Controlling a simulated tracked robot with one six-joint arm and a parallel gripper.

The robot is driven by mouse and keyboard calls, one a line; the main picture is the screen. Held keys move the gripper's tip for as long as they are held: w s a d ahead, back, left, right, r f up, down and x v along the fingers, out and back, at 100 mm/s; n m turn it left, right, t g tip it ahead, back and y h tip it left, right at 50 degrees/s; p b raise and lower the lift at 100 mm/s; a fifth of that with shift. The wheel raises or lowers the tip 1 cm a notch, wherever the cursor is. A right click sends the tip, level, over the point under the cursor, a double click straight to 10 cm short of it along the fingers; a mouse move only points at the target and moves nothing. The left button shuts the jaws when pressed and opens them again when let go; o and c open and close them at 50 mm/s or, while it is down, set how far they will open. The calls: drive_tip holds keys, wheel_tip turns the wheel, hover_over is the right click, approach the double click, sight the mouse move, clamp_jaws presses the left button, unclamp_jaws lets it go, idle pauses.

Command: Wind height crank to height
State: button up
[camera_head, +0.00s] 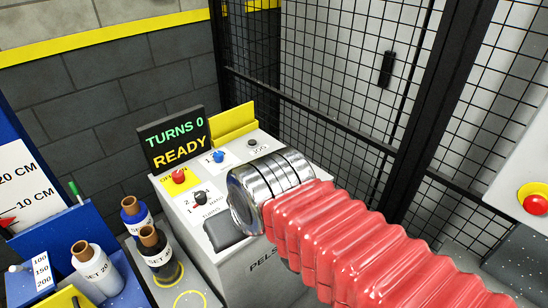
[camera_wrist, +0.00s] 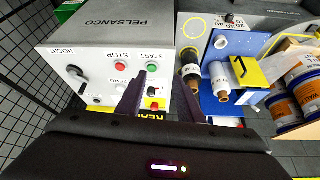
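In the wrist view the height crank (camera_wrist: 77,73) is a black handle on the left of the grey PELSANCO machine's panel, beside a label reading HEIGHT upside down. My gripper (camera_wrist: 164,92) shows as two dark fingers spread apart. It is open and empty, to the right of the crank and apart from it. In the head view the machine (camera_head: 205,235) carries a display (camera_head: 173,140) reading TURNS 0 and READY. My arm's red bellows and metal rings cover part of the machine there, and the crank and gripper do not show.
Bottles (camera_head: 155,250) stand left of the machine, near a blue stand (camera_head: 125,290). A black mesh fence (camera_head: 330,75) rises behind. Labelled pails (camera_wrist: 308,90) are at far right.

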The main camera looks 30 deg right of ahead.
drive_tip(key=w+d+r+m+g, duration=0.1)
drive_tip(key=w+d+r+m, duration=0.3)
drive_tip(key=w, duration=0.4)
drive_tip(key=w+d+r+m+g, duration=0.2)
drive_tip(key=w+d+r+m, duration=0.1)
drive_tip(key=w+d+m, duration=0.4)
drive_tip(key=w+d+f+m+g, duration=0.1)
drive_tip(key=w+d+f+m, duration=0.2)
drive_tip(key=w+d, duration=0.3)
drive_tip(key=w+d+f+m+g, duration=0.1)
drive_tip(key=w+d+f+m, duration=0.2)
drive_tip(key=w+d, duration=0.3)
drive_tip(key=d, duration=0.4)
drive_tip(key=shift+w+d+f+m+g, duration=0.25)
drive_tip(key=shift+w+d+m+g, duration=0.05)
drive_tip(key=shift+w+d, duration=0.1)
drive_tip(key=shift+f, duration=0.1)
wheel_tip(320, 180, down, 14)
drive_tip(key=shift+r, duration=0.15)
